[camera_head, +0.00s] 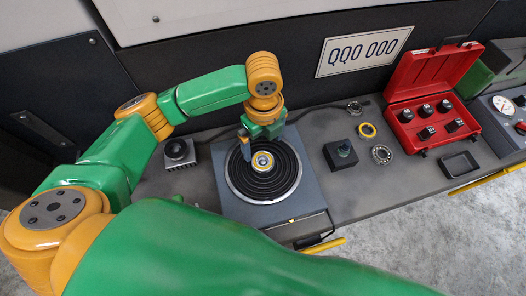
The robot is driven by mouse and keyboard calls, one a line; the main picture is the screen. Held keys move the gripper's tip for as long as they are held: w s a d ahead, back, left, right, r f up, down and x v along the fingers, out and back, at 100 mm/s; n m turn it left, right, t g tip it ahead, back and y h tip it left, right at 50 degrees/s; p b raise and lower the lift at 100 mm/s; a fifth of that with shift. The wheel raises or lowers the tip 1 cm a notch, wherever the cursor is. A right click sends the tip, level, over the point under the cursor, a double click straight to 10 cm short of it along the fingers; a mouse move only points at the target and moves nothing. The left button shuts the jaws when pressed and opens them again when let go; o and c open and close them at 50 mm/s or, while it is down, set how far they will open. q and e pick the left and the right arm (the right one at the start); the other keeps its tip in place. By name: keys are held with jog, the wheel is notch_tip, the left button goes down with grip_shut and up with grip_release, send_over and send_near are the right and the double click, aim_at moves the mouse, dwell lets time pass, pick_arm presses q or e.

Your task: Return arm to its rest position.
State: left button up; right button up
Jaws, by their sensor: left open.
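My left arm comes in from the left and bends down over a round black heater-like plate (247,187) set in a grey box. My left gripper (258,147) is open and points down just above and behind a yellow-and-silver ring part (263,160) near the middle of that plate. I cannot tell whether a finger touches the ring. A large green arm link of mine crosses the bottom of the view and hides the near floor. My right gripper does not show.
On the grey bench (310,137), right of the plate, stand a dark block (341,155), a yellow ring (367,130) and metal bearings (381,154). Farther right are an open red case (431,121) with several black sockets and a black tray (459,164). A dark part (176,149) stands left.

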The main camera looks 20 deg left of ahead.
pick_arm(q)
jog(key=shift+r, duration=2)
